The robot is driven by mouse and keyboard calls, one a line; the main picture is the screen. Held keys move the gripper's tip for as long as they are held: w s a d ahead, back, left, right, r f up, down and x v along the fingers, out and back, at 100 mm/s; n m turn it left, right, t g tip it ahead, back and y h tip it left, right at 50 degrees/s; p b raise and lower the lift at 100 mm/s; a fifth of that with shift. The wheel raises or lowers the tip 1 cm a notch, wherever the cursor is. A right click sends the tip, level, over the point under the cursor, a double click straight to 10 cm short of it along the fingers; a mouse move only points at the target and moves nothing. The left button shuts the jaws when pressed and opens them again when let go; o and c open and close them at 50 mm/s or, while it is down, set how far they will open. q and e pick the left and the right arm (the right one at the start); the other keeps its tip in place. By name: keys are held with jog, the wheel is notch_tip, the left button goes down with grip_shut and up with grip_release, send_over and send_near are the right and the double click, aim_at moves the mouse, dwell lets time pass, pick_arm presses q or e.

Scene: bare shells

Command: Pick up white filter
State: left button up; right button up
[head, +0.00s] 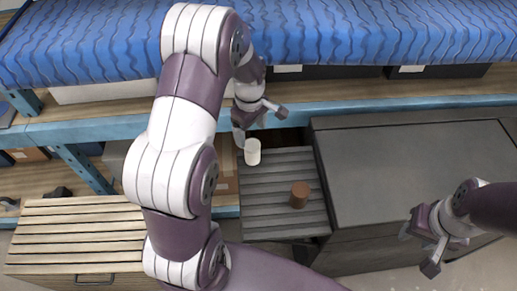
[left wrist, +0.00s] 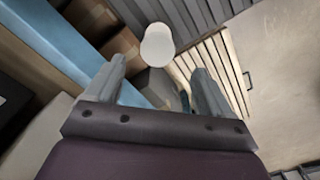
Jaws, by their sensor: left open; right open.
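The white filter (head: 253,153), a small pale cylinder, stands upright at the far left of a grey slatted surface (head: 262,217). In the left wrist view the white filter (left wrist: 157,46) shows as a pale rounded shape just beyond the fingertips, roughly centred between them. My left gripper (head: 259,126) is open and empty, just behind and above the filter; its fingers also show in the left wrist view (left wrist: 158,75). I cannot tell whether one finger touches the filter. My right gripper (head: 420,253) is open and empty at the lower right, far from the filter.
A brown cylinder (head: 299,195) stands on the same slatted surface, nearer and to the right. A grey cabinet (head: 415,165) is on the right. A blue-edged shelf (head: 350,105) with a blue wavy cover (head: 350,35) runs behind. A wooden slatted box (head: 78,235) is at left.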

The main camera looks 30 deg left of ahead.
aim_at(252, 144)
pick_arm(q)
jog(key=f, duration=0.2)
jog(key=f+p, duration=0.1)
jog(key=f, duration=0.3)
jog(key=shift+w+a+f, duration=0.1)
jog(key=shift+w+f, duration=0.1)
jog(key=shift+w, duration=0.1)
jog(key=f+p, duration=0.2)
jog(key=f, duration=0.2)
jog(key=shift+s, duration=0.2)
jog(key=shift+f, duration=0.3)
jog(key=shift+w+f, duration=0.15)
jog(key=c, duration=1.1)
pick_arm(e)
jog(key=r, duration=0.3)
jog(key=shift+w+a+r, duration=0.1)
jog(key=shift+w+r, duration=0.05)
jog(key=shift+w, duration=0.1)
